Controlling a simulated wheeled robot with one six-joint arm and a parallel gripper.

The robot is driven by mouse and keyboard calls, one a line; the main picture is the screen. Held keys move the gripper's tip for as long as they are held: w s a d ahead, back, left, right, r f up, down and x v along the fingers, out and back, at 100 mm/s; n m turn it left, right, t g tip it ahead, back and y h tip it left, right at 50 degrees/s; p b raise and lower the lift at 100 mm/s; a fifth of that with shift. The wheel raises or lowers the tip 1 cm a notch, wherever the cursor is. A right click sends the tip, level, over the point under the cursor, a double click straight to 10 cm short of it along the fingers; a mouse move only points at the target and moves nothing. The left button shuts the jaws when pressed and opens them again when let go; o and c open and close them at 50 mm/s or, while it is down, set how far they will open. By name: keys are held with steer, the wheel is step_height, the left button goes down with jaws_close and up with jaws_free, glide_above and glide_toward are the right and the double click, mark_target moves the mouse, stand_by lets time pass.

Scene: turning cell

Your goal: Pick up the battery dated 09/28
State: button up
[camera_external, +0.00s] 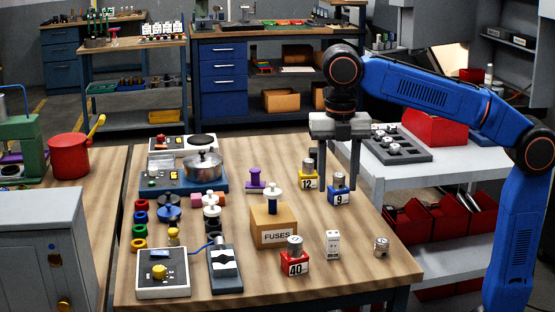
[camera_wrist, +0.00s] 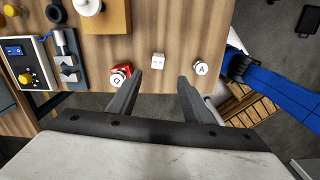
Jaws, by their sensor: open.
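A small white upright box (camera_external: 333,244) with dark print, perhaps the battery, stands near the front right of the wooden table. The print is too small to read as a date. It also shows in the wrist view (camera_wrist: 157,59), just beyond the gap between the fingertips. My gripper (camera_external: 338,194) is open and empty, pointing down beside the blue block marked 9 (camera_external: 338,196). In the wrist view, my gripper's fingers (camera_wrist: 160,77) are spread wide with bare floor and table between them.
A red block marked 40 (camera_external: 295,263) stands left of the white box, and a small metal cylinder (camera_external: 382,247) right of it. Bare tabletop surrounds the white box.

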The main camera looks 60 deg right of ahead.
mark_target(333, 233)
step_height(333, 233, down, 11)
steer(key=shift+f, duration=0.2)
steer(key=shift+a+f, duration=0.15)
steer(key=shift+f, duration=1.2)
steer(key=shift+a+f, duration=0.15)
steer(key=shift+f, duration=1.2)
steer(key=shift+c, duration=0.6)
jaws_close()
